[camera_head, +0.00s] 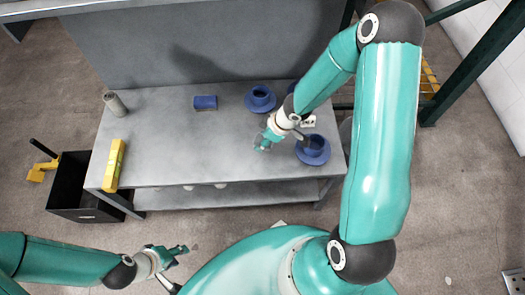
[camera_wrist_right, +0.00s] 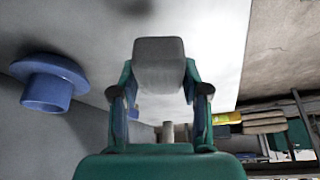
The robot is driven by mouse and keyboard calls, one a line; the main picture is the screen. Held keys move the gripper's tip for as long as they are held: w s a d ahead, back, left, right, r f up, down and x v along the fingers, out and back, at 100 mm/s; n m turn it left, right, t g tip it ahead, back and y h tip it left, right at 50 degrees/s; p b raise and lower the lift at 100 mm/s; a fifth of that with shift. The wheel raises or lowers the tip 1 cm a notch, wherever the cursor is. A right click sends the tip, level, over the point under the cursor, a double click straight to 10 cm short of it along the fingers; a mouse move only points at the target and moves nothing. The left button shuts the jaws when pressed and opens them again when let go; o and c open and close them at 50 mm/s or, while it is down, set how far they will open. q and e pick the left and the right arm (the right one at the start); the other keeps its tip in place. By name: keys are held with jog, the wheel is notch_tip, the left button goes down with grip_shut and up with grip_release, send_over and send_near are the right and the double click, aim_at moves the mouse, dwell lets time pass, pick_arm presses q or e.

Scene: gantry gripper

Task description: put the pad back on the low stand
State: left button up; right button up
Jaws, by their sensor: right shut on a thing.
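My right gripper (camera_head: 267,139) is above the grey bench, right of its middle. In the right wrist view it is shut on a grey block-like pad (camera_wrist_right: 158,65), held between both fingers. The pad is hard to make out in the head view. One round blue stand (camera_head: 313,152) is right of the gripper, and another blue stand (camera_head: 260,97) is behind it. A blue stand with a wide flange (camera_wrist_right: 46,92) shows at left in the wrist view. I cannot tell which is the low stand. My left gripper (camera_head: 181,251) is in front of the bench, away from everything.
A blue block (camera_head: 205,102) lies at the back of the bench (camera_head: 165,150). A grey cylinder (camera_head: 115,104) and a yellow object (camera_head: 115,164) are at its left end. A black bin (camera_head: 72,170) stands on the floor at left. The bench's left middle is clear.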

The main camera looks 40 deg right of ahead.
notch_tip(320, 180, down, 4)
jog(key=b, duration=0.4)
jog(key=shift+f, duration=0.15)
jog(key=o, duration=1.1)
